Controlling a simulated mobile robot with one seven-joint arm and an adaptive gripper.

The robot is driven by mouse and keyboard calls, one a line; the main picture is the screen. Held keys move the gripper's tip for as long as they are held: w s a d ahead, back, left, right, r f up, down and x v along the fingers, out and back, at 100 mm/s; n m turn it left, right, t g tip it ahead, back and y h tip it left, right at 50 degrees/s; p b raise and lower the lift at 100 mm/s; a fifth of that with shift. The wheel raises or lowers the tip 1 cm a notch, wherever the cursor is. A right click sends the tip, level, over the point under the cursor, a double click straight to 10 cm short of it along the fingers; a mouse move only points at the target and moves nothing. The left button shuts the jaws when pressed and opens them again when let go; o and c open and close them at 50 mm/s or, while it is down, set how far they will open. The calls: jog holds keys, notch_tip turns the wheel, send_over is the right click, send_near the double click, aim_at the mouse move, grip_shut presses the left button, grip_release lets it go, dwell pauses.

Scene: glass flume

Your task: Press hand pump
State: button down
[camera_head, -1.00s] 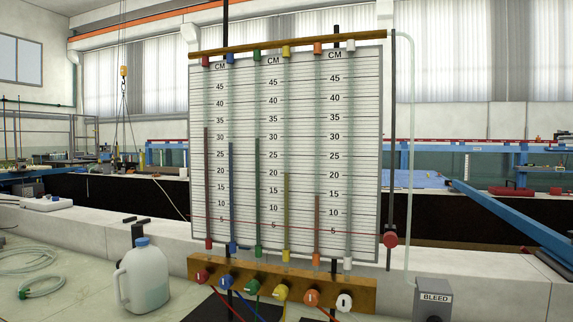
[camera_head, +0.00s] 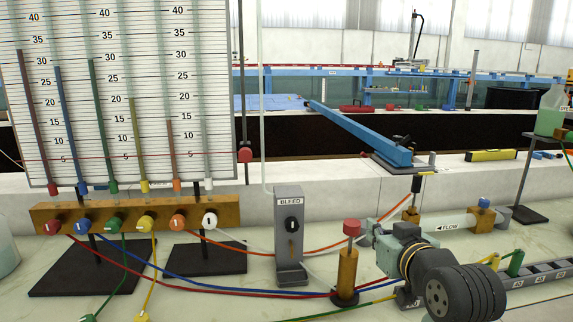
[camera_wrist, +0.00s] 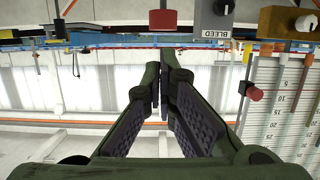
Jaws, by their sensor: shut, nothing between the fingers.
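The hand pump (camera_head: 346,264) is a brass-coloured cylinder with a red cap, standing upright on a dark base on the bench, right of the BLEED box. Its red cap (camera_wrist: 163,20) also appears at the top of the wrist view, which is upside down. My gripper (camera_wrist: 162,88) is dark green and shows in the wrist view. Its two fingers are together and empty. The cap is apart from the fingertips, past them in the picture.
The BLEED box (camera_head: 289,235) stands left of the pump. Coloured tubes cross the bench at the pump's foot. A manometer board (camera_head: 120,100) stands at left.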

jog(key=w+r+g+b, duration=0.3)
jog(key=r+g+b, duration=0.3)
jog(key=r+b, duration=0.4)
jog(key=shift+w+b, duration=0.35)
jog(key=shift+b, duration=0.9)
jog(key=shift+r, duration=0.1)
